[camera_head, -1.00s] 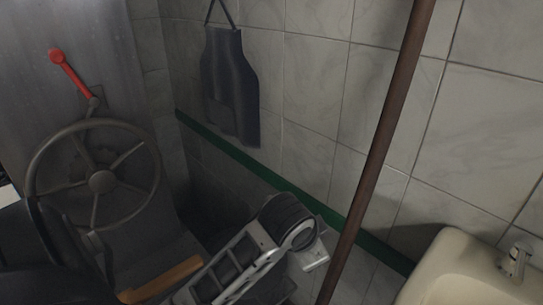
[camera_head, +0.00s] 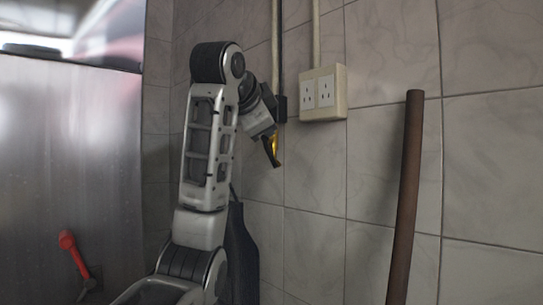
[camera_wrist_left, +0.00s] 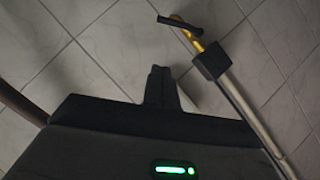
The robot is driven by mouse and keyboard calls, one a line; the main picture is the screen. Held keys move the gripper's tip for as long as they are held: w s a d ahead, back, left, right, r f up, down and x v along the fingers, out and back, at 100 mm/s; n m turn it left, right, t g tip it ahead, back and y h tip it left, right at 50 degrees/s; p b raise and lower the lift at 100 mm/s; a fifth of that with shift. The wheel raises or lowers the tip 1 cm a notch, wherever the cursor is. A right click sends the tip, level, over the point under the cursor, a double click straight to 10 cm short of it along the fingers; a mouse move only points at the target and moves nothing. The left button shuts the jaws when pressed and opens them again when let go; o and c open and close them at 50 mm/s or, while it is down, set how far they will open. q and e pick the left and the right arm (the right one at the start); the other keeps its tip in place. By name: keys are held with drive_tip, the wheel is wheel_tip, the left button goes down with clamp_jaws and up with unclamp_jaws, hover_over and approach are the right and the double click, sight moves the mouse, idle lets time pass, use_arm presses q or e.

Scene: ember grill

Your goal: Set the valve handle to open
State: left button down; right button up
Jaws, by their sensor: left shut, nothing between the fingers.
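A brass-yellow valve (camera_head: 273,143) sits at the lower end of a wall pipe, below a black fitting. Its black handle (camera_head: 277,157) lies aslant to the pipe. In the left wrist view the valve (camera_wrist_left: 186,30) is at the top, with the black handle (camera_wrist_left: 180,22) crossing it. My left gripper (camera_wrist_left: 162,84) is shut and empty; its dark fingers point toward the wall, with the valve beyond them and to the right. No contact with the handle shows. In the head view my left wrist partly covers the pipe and valve area. My right gripper is not in view.
A white outlet box (camera_head: 323,93) is on the tiled wall right of the pipe. A brown pole (camera_head: 405,200) stands farther right. A dark apron (camera_head: 241,262) hangs below, behind my arm. A red lever (camera_head: 74,252) is at lower left by a metal panel (camera_head: 65,150).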

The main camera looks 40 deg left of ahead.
use_arm(q)
drive_tip(key=p, duration=0.3)
approach(270, 152)
drive_tip(key=w+d, duration=0.3)
drive_tip(key=w, duration=0.2)
drive_tip(key=a+f, duration=0.1)
drive_tip(key=w+a+f, duration=0.1)
drive_tip(key=a+f, duration=0.1)
drive_tip(key=shift+a+f, duration=0.25)
drive_tip(key=shift+f, duration=0.05)
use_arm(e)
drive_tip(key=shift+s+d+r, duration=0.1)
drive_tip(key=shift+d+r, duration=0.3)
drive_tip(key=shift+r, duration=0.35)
use_arm(q)
drive_tip(key=shift+a, duration=0.1)
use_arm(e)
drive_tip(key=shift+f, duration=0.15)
